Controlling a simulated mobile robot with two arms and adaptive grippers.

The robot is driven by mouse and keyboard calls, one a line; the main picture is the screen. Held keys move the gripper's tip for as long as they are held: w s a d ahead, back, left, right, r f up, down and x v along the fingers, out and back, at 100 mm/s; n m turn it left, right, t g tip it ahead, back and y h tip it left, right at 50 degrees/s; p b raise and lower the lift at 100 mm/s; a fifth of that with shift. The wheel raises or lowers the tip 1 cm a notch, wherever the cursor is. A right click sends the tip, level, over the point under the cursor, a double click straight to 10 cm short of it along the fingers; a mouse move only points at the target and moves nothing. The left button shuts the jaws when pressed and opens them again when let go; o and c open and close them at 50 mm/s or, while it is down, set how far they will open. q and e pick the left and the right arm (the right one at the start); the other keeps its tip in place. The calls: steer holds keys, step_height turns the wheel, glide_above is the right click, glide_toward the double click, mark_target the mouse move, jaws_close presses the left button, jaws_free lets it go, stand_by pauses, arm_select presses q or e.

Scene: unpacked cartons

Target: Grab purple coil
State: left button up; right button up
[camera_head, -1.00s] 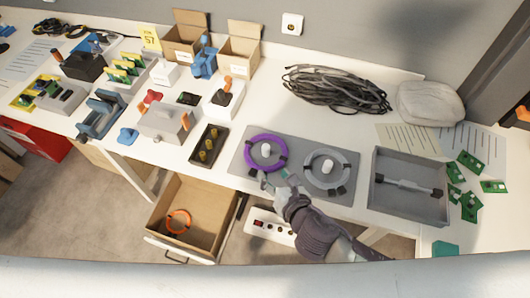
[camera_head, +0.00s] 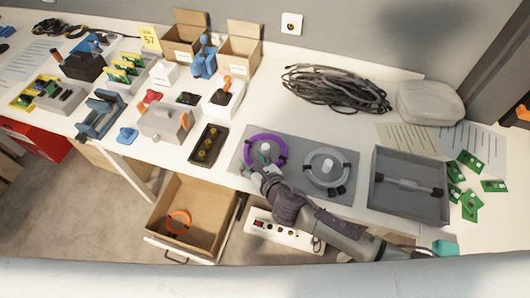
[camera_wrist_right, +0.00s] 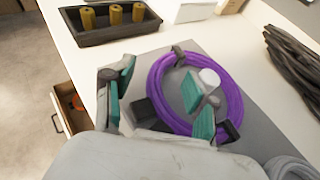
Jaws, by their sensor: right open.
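The purple coil (camera_head: 278,140) lies flat around a white peg (camera_head: 266,148) on a grey plate (camera_head: 300,150), with black clips on it. It also shows in the right wrist view (camera_wrist_right: 238,95). My right gripper (camera_head: 257,171) is open and empty at the coil's near edge. In the wrist view my right gripper (camera_wrist_right: 160,95) has one fingertip outside the ring and the other over its inside, beside the peg; a stretch of purple ring shows between them. Whether the fingers touch the coil cannot be told. My left gripper is not in view.
A grey coil (camera_head: 325,183) sits on the same plate, close to my right arm. A grey tray (camera_head: 408,205) is to the right. A black tray with yellow pegs (camera_head: 207,146) is to the left. An open drawer (camera_head: 185,210) with an orange ring (camera_head: 178,222) is below.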

steer(key=shift+x, duration=1.5)
steer(key=shift+s, duration=0.1)
jaws_close()
